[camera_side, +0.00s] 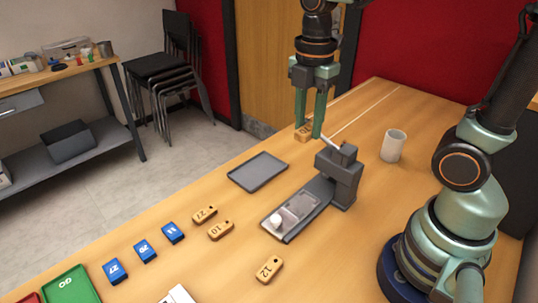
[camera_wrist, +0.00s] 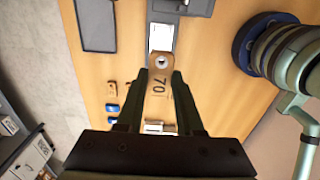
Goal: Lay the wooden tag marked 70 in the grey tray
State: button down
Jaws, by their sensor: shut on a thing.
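My gripper (camera_side: 311,127) is shut on the wooden tag marked 70 (camera_side: 302,134) and holds it in the air above the table, behind the laser marker. In the wrist view the tag (camera_wrist: 158,92) sits between the two fingers, with its number and its hole end showing. The grey tray (camera_side: 258,172) lies flat and empty on the table, to the left of and nearer than my gripper in the side view. It also shows at the upper left of the wrist view (camera_wrist: 97,25).
The laser marker (camera_side: 343,178) stands right of the tray, its bed toward the front. A white cup (camera_side: 393,146) stands farther right. Wooden tags 27 (camera_side: 204,214), 10 (camera_side: 221,231) and 12 (camera_side: 269,268) lie in front. Several blue tags (camera_side: 145,250) and a green tray (camera_side: 72,286) are front left.

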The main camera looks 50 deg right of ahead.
jog(key=w, duration=0.9)
send_over(258, 171)
jog(key=f, duration=0.1)
notch_tip(258, 171, down, 20)
jog(key=shift+f, duration=0.1)
jog(key=c, duration=0.5)
grip_release()
jog(key=shift+f, duration=0.1)
jog(key=shift+c, duration=0.2)
